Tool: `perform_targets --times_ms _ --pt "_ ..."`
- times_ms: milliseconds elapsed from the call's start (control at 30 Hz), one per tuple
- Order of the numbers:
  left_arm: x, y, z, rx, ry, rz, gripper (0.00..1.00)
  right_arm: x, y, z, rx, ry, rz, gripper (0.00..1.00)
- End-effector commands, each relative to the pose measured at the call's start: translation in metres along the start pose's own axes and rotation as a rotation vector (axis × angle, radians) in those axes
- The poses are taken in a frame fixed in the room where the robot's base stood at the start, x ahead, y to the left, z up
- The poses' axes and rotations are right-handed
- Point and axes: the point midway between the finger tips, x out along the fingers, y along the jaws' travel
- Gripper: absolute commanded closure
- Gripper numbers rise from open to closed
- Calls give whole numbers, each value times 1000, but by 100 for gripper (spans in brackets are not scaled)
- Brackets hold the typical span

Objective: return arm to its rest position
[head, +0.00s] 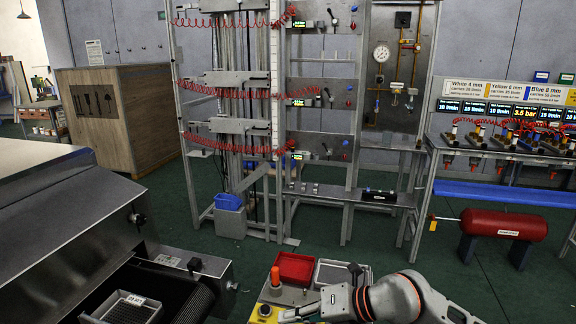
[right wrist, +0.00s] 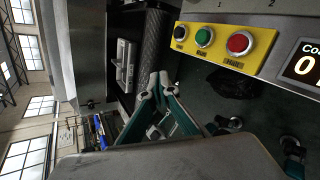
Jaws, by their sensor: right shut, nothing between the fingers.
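My right arm (head: 385,299) comes in at the bottom right of the head view, with an orange joint ring, and reaches left low over the area by the dryer. Its gripper (head: 288,315) shows only in part at the bottom edge, close to the yellow button box. In the right wrist view the gripper (right wrist: 155,88) has teal fingers that are shut with nothing between them. The fingers lie over the dark belt and floor area, below the yellow panel (right wrist: 222,43) in the picture and apart from it. My left gripper is not in view.
The steel tunnel dryer (head: 60,235) with a dark belt (head: 190,297) and a grey tray (head: 122,308) stands at left. A red bin (head: 295,268) and an orange beacon (head: 275,275) sit near my arm. A test rack (head: 350,195) and a red tank (head: 503,225) stand behind. Green floor between is clear.

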Motion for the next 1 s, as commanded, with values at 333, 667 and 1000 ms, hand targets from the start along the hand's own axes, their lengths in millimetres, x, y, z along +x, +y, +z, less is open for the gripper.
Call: perform_targets --times_ms 333,667,1000 --pt "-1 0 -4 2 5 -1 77 -10 79 -43 516 -65 622 100" --pt "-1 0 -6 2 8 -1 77 -50 -16 -26 1213 -423 869 100" --pt "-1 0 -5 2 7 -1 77 -63 -204 -138 1952 -800 679 100"
